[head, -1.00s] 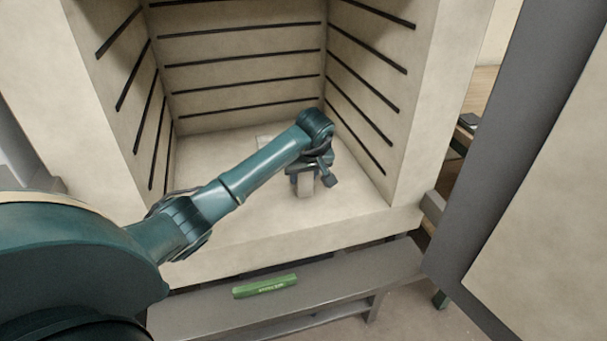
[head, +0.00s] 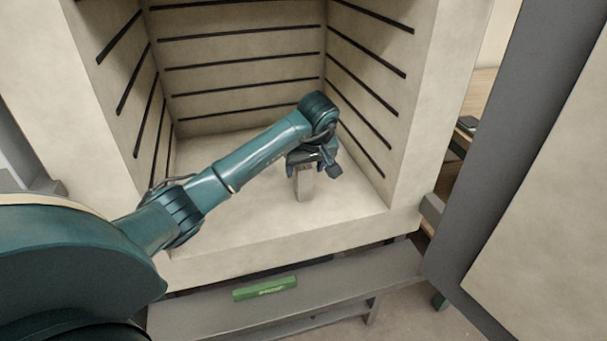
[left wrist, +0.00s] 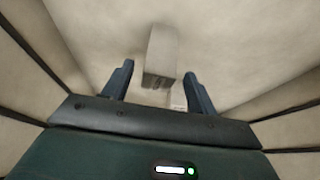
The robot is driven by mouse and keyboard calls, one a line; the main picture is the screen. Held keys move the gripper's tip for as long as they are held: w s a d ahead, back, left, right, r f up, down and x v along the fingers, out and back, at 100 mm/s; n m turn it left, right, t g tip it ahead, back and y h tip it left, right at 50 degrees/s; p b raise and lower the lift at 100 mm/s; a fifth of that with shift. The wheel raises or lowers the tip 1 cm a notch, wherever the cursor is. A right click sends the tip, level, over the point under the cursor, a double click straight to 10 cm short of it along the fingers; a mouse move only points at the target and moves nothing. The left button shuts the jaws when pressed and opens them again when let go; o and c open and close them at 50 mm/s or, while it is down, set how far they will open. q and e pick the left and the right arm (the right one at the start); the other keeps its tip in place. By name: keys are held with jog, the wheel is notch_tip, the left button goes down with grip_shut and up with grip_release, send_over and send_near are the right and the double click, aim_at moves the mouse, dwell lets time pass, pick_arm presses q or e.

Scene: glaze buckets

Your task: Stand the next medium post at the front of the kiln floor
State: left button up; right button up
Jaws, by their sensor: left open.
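A pale grey-beige post (head: 304,184) stands upright on the kiln floor (head: 235,215), toward the right and set back from the front edge. My left gripper (head: 303,169) is above it, pointing down, with its fingers apart near the post's top. In the left wrist view the post (left wrist: 162,52) shows between and beyond the two open fingers, with a gap on each side. A small pale piece (left wrist: 178,101) shows beside the post's near end there; I cannot tell what it is. My right gripper is not in view.
The kiln walls (head: 240,75) carry dark horizontal grooves. The open door (head: 540,170) stands at the right. A green block (head: 265,288) lies on the grey ledge (head: 350,285) below the kiln's front. The floor left of the post is clear where visible.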

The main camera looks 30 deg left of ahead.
pick_arm(q)
jog(key=v, duration=0.6)
jog(key=shift+r, duration=0.4)
jog(key=s+d+f+n+g+h, duration=0.1)
jog(key=s+d+f+h, duration=0.25)
jog(key=d, duration=0.35)
jog(key=s+d+f+h, duration=0.2)
jog(key=d+f+h, duration=0.15)
jog(key=d, duration=0.35)
jog(key=s+d+f+n+g+h, duration=0.1)
jog(key=s+d+f+h, duration=0.1)
jog(key=d+h, duration=0.35)
jog(key=s+d+r+n+t+h, duration=0.3)
jog(key=s+d+r+n+h, duration=0.45)
jog(key=d+n+h, duration=0.4)
jog(key=a+f+n+t+y, duration=0.1)
jog(key=a+n+t+y, duration=0.5)
jog(key=n, duration=0.8)
jog(key=a+f+n+t+y, duration=0.1)
jog(key=n+t+y, duration=0.2)
jog(key=n+t, duration=0.8)
jog(key=s+a+f+n+g+y, duration=0.2)
jog(key=s+f+n+g+y, duration=0.1)
jog(key=f+n, duration=0.4)
jog(key=s+a+f+n+g+y, duration=0.2)
jog(key=s+f+n+g, duration=0.4)
jog(key=n, duration=0.8)
jog(key=shift+f+y, duration=0.7)
jog(key=shift+y, duration=0.1)
